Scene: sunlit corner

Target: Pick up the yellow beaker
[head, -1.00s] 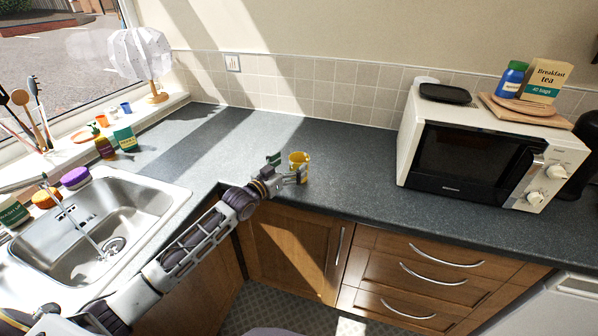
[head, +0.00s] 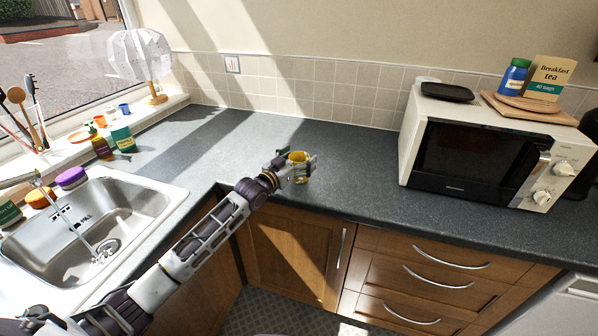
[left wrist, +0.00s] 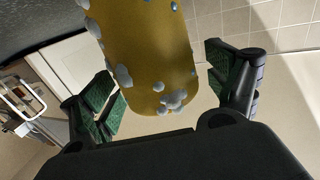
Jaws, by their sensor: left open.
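The yellow beaker (head: 298,158) stands on the dark worktop near the front edge, left of the microwave. It has grey-white spots, which show in the left wrist view, where the beaker (left wrist: 150,55) fills the upper middle. My left gripper (head: 296,168) is at the beaker in the head view and hides part of its lower side. In the left wrist view my left gripper (left wrist: 165,92) is open, with one green-padded finger on each side of the beaker. A gap shows between the beaker and the right-hand finger. My right gripper is not in view.
A white microwave (head: 480,155) stands to the right, with a jar and tea box on top. A steel sink (head: 100,225) lies to the left. The worktop behind the beaker (head: 330,140) is clear up to the tiled wall.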

